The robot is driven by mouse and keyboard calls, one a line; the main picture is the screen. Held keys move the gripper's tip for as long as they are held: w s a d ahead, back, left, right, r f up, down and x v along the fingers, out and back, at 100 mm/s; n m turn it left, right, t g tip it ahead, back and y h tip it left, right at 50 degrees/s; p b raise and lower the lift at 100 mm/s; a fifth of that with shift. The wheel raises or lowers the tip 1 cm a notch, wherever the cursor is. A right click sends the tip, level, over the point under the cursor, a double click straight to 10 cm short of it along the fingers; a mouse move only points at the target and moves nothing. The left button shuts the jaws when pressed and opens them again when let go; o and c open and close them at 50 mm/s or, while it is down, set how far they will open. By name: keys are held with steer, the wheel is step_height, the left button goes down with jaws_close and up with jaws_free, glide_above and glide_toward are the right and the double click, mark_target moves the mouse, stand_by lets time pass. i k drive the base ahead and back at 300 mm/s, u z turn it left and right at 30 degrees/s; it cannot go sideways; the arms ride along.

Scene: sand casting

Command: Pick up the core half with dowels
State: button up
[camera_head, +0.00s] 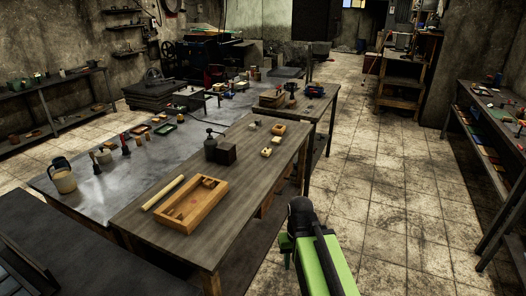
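Small tan pieces lie on the right half of the wooden bench (228,222). One pale piece (266,152) lies nearest, with another small piece (276,140) just behind it. An orange-brown block (278,129) with a hollow lies behind these. They are too small for me to tell which is the core half with dowels. My green and black arm rises at the bottom, right of the bench and over the floor. My gripper (286,246) is apart from the pieces, and its fingers cannot be made out clearly.
A wooden box frame (191,207) and a pale rod (163,193) lie at the bench's near end. A dark block (226,153) and a dark rammer-like tool (210,146) stand mid-bench. A metal-topped table (92,200) adjoins on the left. The tiled floor (390,200) to the right is clear.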

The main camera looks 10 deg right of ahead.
mark_target(266, 152)
steer(key=z, duration=1.55)
steer(key=i, duration=3.25)
steer(key=u, duration=2.05)
steer(key=k, duration=0.2)
steer(key=u, duration=2.6)
